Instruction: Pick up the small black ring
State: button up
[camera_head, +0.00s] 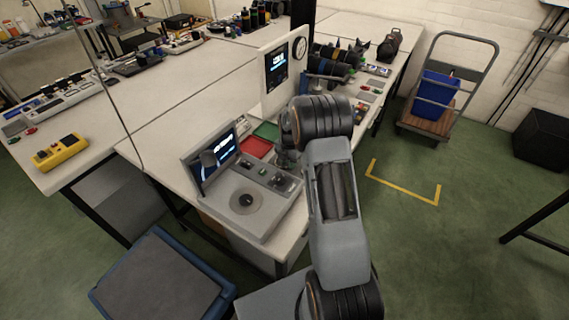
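A grey bench device (268,222) with a tilted screen stands at the near end of the white workbench. A small dark round piece (246,200) sits at the middle of the pale disc on its top. It may be the small black ring, but it is too small to tell whether it has a hole. My arm reaches up from the lower right and bends over the bench. My gripper (288,160) is at the arm's end, behind and to the right of the device. It is mostly hidden by my arm, and its fingers cannot be made out.
A red tray (257,147) and a green tray (267,131) lie behind the device. A white panel with a screen (278,75) stands beyond them. A yellow box (60,152) is on the left bench. A blue-rimmed bin (162,283) stands on the floor.

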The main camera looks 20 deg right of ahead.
jog(key=c, duration=0.4)
